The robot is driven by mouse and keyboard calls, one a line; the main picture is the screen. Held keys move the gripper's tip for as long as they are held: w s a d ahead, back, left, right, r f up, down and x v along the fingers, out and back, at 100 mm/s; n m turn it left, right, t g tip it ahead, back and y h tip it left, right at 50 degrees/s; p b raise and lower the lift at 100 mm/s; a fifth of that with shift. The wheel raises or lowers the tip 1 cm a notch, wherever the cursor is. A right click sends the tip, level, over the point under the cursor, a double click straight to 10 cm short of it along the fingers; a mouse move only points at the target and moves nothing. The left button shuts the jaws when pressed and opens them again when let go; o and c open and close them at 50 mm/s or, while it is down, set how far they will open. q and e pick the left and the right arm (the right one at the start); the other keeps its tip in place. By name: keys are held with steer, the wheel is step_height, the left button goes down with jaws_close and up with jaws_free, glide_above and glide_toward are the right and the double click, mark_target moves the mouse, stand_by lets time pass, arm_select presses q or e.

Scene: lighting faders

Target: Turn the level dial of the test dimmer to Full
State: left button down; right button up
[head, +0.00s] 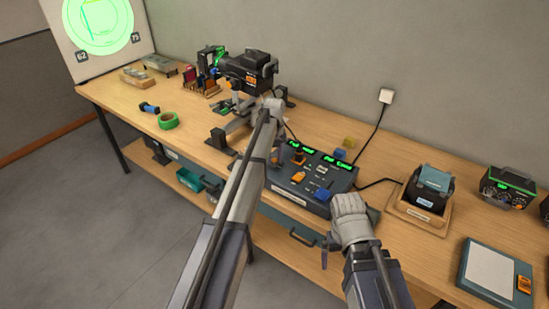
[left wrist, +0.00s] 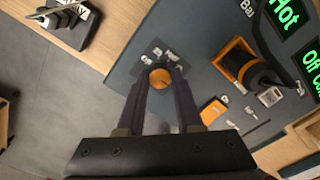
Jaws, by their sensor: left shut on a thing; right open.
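The test dimmer is a dark grey console (head: 321,180) with green lit displays, standing near the bench's front edge. Its orange level dial (left wrist: 160,78) shows in the left wrist view on a dark plate with small labels that I cannot read. My left gripper (left wrist: 160,84) is shut on the dial, one finger on each side. In the head view my left arm hides the dial and the fingertips. My right gripper (head: 325,252) is open, low in front of the console; its fingers are only partly visible.
An orange-based black knob (left wrist: 257,70) and an orange slider (left wrist: 213,110) sit beside the dial. A black lamp (head: 248,72) stands behind my left arm. A wooden tray (head: 411,207) with a black device stands right of the console. Green tape (head: 168,121) lies far left.

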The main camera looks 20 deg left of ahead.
mark_target(274, 159)
arm_select(q)
steer(key=c, duration=0.6)
jaws_free()
steer(key=shift+o, duration=0.2)
steer(key=shift+r, duration=0.1)
step_height(274, 159, up, 8)
steer(key=p, duration=0.8)
steer(key=shift+f, duration=0.2)
